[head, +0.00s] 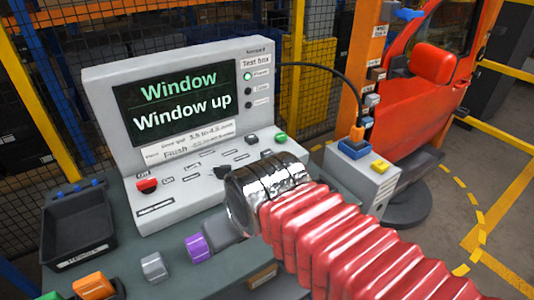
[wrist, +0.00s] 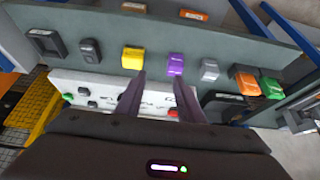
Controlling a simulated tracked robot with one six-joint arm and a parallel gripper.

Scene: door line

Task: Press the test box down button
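The grey test box (head: 105,90) stands on the bench with its screen (head: 180,100) reading "Window" and "Window up". Its sloped panel has a red button (head: 147,186), a black button (head: 252,138) and a green button (head: 281,136); small labels are unreadable, so I cannot tell which button is down. The panel also shows in the wrist view (wrist: 108,78), with the red button (wrist: 172,113) near the right finger. My gripper (wrist: 161,80) is open and empty, its fingers apart above the bench and panel edge. In the head view my arm hides part of the panel.
Along the bench front are a purple block (head: 197,247), a grey block (head: 153,266) and an orange block (head: 93,286). A black tray (head: 78,228) is at left. A small box with a yellow button (head: 380,166) stands right, near a red car door (head: 430,90).

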